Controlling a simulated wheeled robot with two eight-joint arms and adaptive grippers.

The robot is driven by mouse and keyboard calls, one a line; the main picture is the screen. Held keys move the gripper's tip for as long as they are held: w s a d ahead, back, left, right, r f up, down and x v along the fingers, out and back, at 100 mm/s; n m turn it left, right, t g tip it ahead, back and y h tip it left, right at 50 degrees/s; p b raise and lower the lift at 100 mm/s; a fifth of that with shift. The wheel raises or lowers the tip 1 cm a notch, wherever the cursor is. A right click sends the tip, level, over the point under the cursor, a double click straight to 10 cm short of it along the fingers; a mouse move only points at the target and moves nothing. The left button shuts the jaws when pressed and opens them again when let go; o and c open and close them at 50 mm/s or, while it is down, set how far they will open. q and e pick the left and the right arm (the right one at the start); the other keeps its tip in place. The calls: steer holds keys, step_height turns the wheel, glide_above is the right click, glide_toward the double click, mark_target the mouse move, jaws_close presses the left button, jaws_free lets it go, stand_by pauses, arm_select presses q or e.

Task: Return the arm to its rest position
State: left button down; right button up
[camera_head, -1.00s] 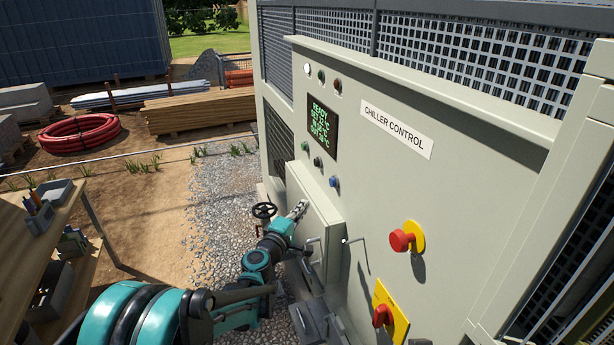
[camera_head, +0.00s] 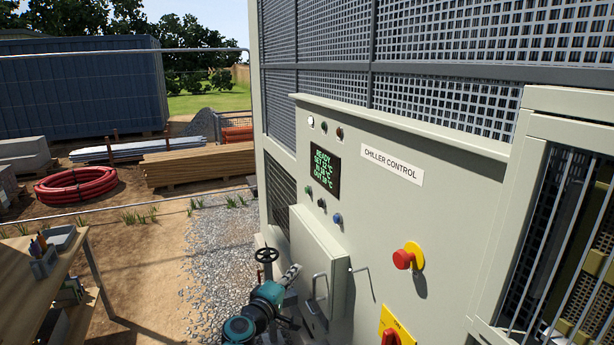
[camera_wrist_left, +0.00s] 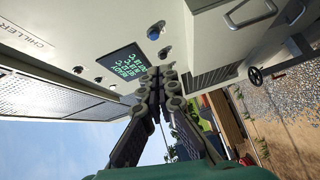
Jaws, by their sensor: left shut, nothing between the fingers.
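My left arm, teal and black, comes up from the bottom edge in the head view. Its gripper (camera_head: 292,271) is shut and empty, in front of the lower left of the chiller control panel (camera_head: 455,235). Its fingers overlap the grey box (camera_head: 318,250) on the panel in that view; I cannot tell whether they touch it. In the left wrist view the fingers (camera_wrist_left: 160,73) meet, with the green display (camera_wrist_left: 125,68) and panel buttons beyond. My right gripper is not in view.
A black handwheel (camera_head: 266,254) stands just left of the gripper. A wooden workbench (camera_head: 58,280) is at the left. Open gravel (camera_head: 215,250) lies between.

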arm_select(q)
steer(key=s+a+f+m+g+y+b, duration=0.15)
steer(key=s+f+m+b, duration=0.3)
steer(key=s, duration=0.45)
steer(key=s+a+f+m+g+y+b, duration=0.1)
steer(key=s+a+f+m+g+b, duration=0.25)
steer(key=s, duration=0.65)
arm_select(e)
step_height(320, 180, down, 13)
steer(key=b, duration=0.4)
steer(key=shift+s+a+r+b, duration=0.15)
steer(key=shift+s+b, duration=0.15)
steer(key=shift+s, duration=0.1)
arm_select(q)
steer(key=s+a+f+m+g+y, duration=0.1)
steer(key=s+a+f+y, duration=0.1)
steer(key=s+a+f, duration=0.3)
steer(key=s+a+f+m+g+y, duration=0.2)
steer(key=s+a+f+y, duration=0.1)
steer(key=s+f, duration=0.6)
steer(key=s+a, duration=0.1)
steer(key=s, duration=0.1)
steer(key=shift+s+a+f, duration=0.35)
steer(key=shift+a, duration=0.05)
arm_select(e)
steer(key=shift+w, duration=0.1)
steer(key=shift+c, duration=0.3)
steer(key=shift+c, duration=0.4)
